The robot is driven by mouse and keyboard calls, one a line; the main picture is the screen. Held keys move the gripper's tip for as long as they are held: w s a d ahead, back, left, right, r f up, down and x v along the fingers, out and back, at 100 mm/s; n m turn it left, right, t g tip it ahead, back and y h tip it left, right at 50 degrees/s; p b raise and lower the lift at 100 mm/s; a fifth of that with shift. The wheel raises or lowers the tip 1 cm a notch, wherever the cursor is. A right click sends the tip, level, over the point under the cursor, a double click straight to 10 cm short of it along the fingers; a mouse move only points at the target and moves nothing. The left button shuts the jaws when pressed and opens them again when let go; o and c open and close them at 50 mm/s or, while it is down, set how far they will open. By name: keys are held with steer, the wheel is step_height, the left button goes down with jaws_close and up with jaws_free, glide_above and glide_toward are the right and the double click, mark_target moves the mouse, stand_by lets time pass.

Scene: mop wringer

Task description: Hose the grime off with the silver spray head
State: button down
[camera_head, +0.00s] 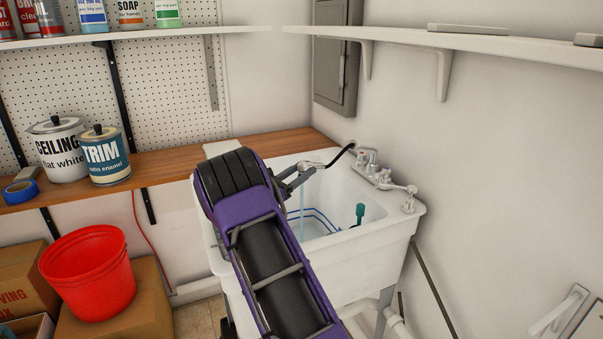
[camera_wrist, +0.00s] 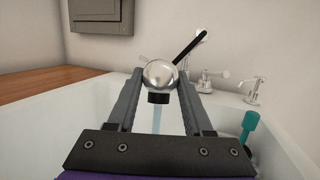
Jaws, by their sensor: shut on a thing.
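The silver spray head (camera_wrist: 160,73) is held between the two fingers of my gripper (camera_wrist: 158,84), which is shut on it. Its dark nozzle points down and a pale blue stream of water (camera_wrist: 157,117) comes out. A black hose (camera_wrist: 188,45) runs from it toward the faucet. In the head view, the spray head (camera_head: 312,165) is over the white sink (camera_head: 398,243), and the stream falls into the basin. My purple arm hides the sink's left part. I cannot make out grime; much of the basin floor is hidden.
A silver faucet with handles (camera_head: 378,172) stands on the sink's back rim. A teal-handled thing (camera_head: 360,210) and something blue-striped (camera_head: 318,221) are in the basin. A wooden counter (camera_head: 165,178) with paint cans lies left. A red bucket (camera_head: 88,275) sits on boxes.

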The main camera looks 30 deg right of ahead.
steer(key=shift+w+d+b, duration=0.15)
steer(key=shift+w+b, duration=0.9)
steer(key=shift+w, duration=1.75)
stand_by(0.9)
